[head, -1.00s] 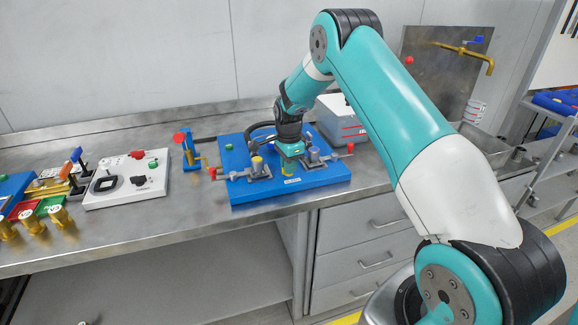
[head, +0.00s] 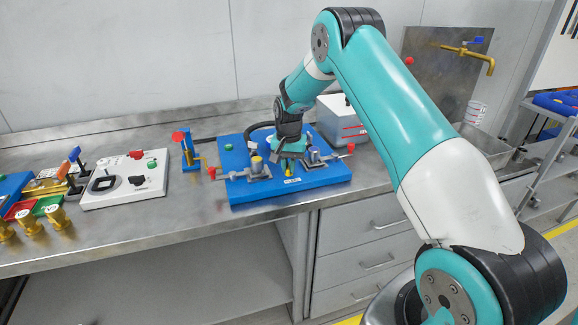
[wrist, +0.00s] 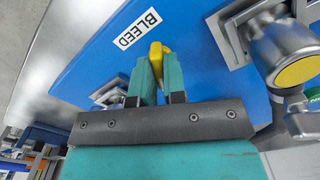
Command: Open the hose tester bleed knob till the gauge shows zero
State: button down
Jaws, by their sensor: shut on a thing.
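The hose tester is a blue base plate (head: 237,188) on the steel bench, with metal fittings on top. The bleed knob is yellow (wrist: 156,50), beside the white BLEED label (wrist: 138,28) in the wrist view. My gripper (wrist: 160,68) is shut on the knob, its two teal fingers on either side of it; in the head view my gripper (head: 289,168) reaches down near the plate's front middle. The fingers cover part of the knob. No gauge face can be read in either view.
Red-ended handles (head: 212,172) stick out at the plate's sides. A blue stand with a red knob (head: 179,137) stands to its left, then a white control box (head: 125,180). A grey lidded box (head: 342,122) is behind right. Bare bench lies in front of the white box.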

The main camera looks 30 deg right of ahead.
jog(key=n, duration=0.5)
jog(key=shift+n, duration=0.3)
dwell(0.4)
jog(key=c, duration=1.2)
grip_release()
notch_tip(320, 180, up, 18)
jog(key=shift+f+b, duration=0.25)
jog(key=shift+b, duration=0.9)
